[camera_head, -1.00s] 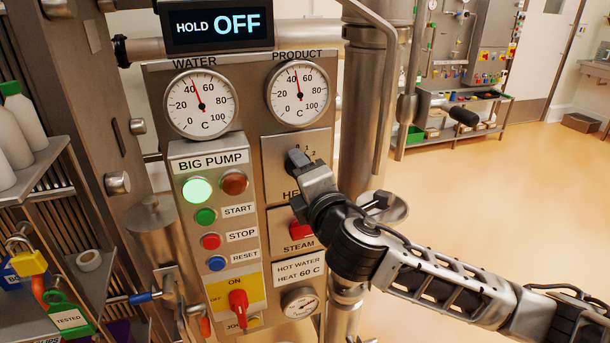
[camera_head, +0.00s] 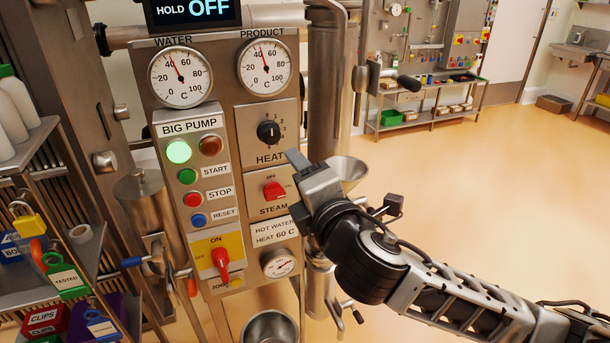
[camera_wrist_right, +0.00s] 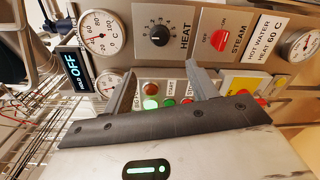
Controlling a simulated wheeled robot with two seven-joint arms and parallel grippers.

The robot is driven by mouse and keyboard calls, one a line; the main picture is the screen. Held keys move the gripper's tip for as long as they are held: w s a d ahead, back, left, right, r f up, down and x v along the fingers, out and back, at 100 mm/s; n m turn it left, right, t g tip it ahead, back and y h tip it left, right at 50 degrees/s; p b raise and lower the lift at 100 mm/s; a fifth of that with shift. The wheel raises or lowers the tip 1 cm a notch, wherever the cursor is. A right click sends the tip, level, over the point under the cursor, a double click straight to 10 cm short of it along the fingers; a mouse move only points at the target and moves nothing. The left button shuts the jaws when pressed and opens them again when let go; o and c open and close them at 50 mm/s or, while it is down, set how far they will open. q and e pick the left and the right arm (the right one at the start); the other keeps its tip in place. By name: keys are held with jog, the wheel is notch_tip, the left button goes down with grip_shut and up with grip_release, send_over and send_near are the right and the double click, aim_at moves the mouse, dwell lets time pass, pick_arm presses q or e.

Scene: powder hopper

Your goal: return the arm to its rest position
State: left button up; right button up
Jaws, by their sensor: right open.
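My right gripper (camera_head: 298,184) is in front of the control panel, just to the right of the red steam switch (camera_head: 274,190) and below the black heat knob (camera_head: 268,132). In the right wrist view the two fingers of the right gripper (camera_wrist_right: 160,82) stand apart with nothing between them. The heat knob (camera_wrist_right: 159,35) is clear of the fingers there, and so is the steam switch (camera_wrist_right: 220,41). My left gripper is in neither view.
The panel carries a water gauge (camera_head: 180,77), a product gauge (camera_head: 264,66), lit green lamp (camera_head: 178,151) and red rotary switch (camera_head: 221,262). A display (camera_head: 192,10) reads HOLD OFF. A shelf with locks (camera_head: 62,270) stands left. Open floor (camera_head: 480,190) lies right.

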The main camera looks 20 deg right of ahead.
jog(key=shift+w, duration=0.1)
jog(key=s+a+f+m+g+y, duration=0.1)
jog(key=s+f+m+g, duration=0.3)
jog(key=f, duration=0.6)
jog(key=s+f+m+g+y, duration=0.1)
jog(key=s+f+m, duration=0.2)
jog(key=f+m, duration=0.55)
jog(key=s+d+f+m+g, duration=0.1)
jog(key=s+d+f+m, duration=0.1)
jog(key=s+f+m, duration=0.2)
jog(key=s+d+f+m+g+h, duration=0.1)
jog(key=s+d+f+m, duration=0.1)
jog(key=s+f, duration=0.7)
notch_tip(320, 180, down, 3)
jog(key=shift+s+d+f+m+h, duration=0.15)
jog(key=shift+d+m+h, duration=0.2)
jog(key=shift+m, duration=0.5)
